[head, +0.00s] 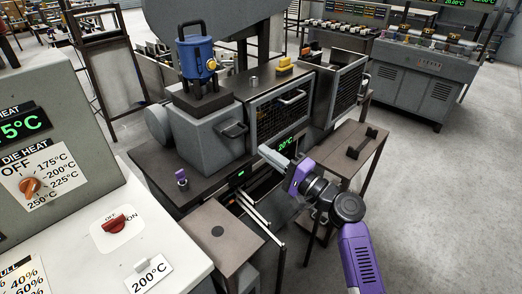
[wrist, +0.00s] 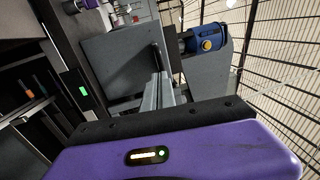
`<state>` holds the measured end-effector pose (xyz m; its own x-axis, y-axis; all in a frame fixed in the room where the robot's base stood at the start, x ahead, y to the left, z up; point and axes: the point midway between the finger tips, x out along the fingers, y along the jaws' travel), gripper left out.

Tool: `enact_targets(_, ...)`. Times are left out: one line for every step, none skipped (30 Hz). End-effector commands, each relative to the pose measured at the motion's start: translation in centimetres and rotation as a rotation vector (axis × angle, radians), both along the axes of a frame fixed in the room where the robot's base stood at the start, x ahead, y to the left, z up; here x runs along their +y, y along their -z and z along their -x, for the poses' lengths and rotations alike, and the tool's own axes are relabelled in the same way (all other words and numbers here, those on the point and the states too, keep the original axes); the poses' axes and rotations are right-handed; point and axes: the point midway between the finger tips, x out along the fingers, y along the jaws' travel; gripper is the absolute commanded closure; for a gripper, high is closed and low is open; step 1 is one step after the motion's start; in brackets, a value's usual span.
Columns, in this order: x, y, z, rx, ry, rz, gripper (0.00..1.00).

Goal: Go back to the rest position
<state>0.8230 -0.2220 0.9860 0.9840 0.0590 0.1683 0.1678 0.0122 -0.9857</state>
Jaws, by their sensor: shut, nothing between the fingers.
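My gripper (head: 274,156) is in the middle of the head view, at the end of my purple and black arm. It is in front of the grey extrusion machine (head: 210,135), by the lower edge of the mesh guard (head: 281,117). Its fingers are shut and hold nothing. In the wrist view the shut fingers (wrist: 166,92) point toward the machine's grey housing (wrist: 118,62), where a dark handle stands close to them. I cannot tell whether they touch it.
A blue canister (head: 197,55) stands on the machine. A brown side table (head: 345,150) with a black handle-like part is right of my gripper. The control panel (head: 60,200) with dials and a red switch (head: 114,223) fills the left. Open floor (head: 440,200) lies to the right.

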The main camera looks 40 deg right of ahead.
Motion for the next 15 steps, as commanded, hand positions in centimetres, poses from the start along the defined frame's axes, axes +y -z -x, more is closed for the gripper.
enact_targets(0.0, 0.3, 0.7, 0.000, 0.001, 0.000, 1.00)
enact_targets(-0.1, 0.4, 1.1, 0.001, 0.001, 0.000, 1.00)
enact_targets(-0.1, 0.6, 1.7, 0.001, 0.002, -0.001, 1.00)
enact_targets(-0.2, 0.6, 2.1, 0.001, 0.002, 0.000, 1.00)
enact_targets(-0.2, 0.7, 2.6, 0.001, 0.002, 0.000, 1.00)
enact_targets(-0.2, 0.8, 3.2, 0.001, 0.002, -0.001, 1.00)
enact_targets(-0.3, 0.9, 3.7, 0.001, 0.002, -0.001, 1.00)
enact_targets(-0.3, 1.0, 4.2, 0.001, 0.002, 0.000, 1.00)
enact_targets(-0.3, 1.1, 4.8, 0.002, 0.003, 0.000, 1.00)
enact_targets(-0.4, 1.2, 5.2, 0.002, 0.003, 0.000, 1.00)
enact_targets(-0.4, 1.2, 5.5, 0.001, 0.002, 0.000, 1.00)
enact_targets(-0.4, 1.2, 6.0, 0.001, 0.001, 0.000, 1.00)
enact_targets(-0.4, 1.2, 6.2, 0.000, 0.001, 0.000, 1.00)
enact_targets(-0.4, 1.3, 6.4, 0.000, 0.001, -0.001, 1.00)
enact_targets(-0.4, 1.3, 6.7, 0.000, 0.001, -0.001, 1.00)
